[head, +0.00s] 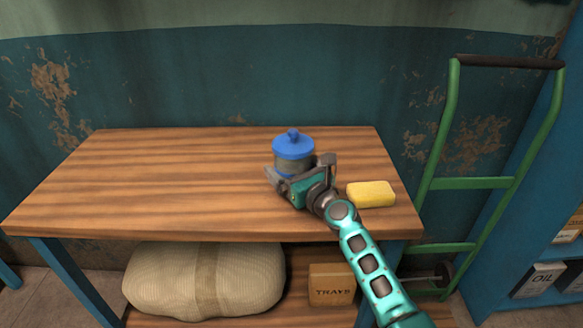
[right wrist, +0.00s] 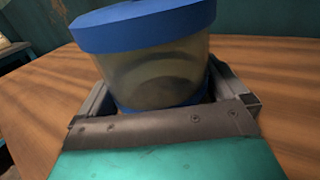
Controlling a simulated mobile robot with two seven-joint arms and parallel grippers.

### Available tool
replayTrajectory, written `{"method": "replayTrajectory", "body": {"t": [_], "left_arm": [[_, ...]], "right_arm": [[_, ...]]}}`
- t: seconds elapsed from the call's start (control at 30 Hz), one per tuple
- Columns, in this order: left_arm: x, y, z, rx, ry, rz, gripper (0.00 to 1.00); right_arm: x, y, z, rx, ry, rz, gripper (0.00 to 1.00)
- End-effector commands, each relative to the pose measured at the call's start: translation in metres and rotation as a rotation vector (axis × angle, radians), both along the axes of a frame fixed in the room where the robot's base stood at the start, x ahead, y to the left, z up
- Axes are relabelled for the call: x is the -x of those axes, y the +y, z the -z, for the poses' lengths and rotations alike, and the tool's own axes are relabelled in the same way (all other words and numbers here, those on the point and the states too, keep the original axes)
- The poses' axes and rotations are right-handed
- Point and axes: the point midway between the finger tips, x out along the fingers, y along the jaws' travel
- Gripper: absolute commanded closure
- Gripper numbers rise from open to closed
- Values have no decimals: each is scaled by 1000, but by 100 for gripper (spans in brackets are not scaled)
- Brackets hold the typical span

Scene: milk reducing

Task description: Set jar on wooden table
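The jar (head: 293,152) has a blue lid with a knob, a see-through body and a blue base. It is upright at the wooden table (head: 150,180), right of the table's middle. My right gripper (head: 301,172) is around the jar's lower body, with a finger on each side. In the right wrist view the jar (right wrist: 155,75) fills the space between the fingers of the gripper (right wrist: 165,100). Whether the jar's base touches the tabletop is hidden by the gripper. My left gripper is not in view.
A yellow sponge-like block (head: 371,194) lies on the table just right of my gripper. A green hand truck (head: 470,183) stands at the table's right. A sack (head: 205,280) and a wooden box (head: 331,285) are on the lower shelf. The table's left half is clear.

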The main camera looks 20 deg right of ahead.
Motion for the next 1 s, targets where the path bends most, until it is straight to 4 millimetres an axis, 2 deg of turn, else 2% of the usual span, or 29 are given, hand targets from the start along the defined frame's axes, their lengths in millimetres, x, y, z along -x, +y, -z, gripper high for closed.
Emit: {"method": "replayTrajectory", "body": {"t": [0.27,0.37,0.7,0.83,1.0], "left_arm": [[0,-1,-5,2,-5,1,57],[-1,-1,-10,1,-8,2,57],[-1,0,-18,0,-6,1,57],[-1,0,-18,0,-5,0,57],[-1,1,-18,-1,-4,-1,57]], "right_arm": [[5,-1,-3,-1,1,0,0],[17,-4,-3,0,2,0,0],[82,-20,-2,0,2,0,0],[101,-25,-2,1,1,0,0],[114,-28,-2,0,0,0,0]]}}
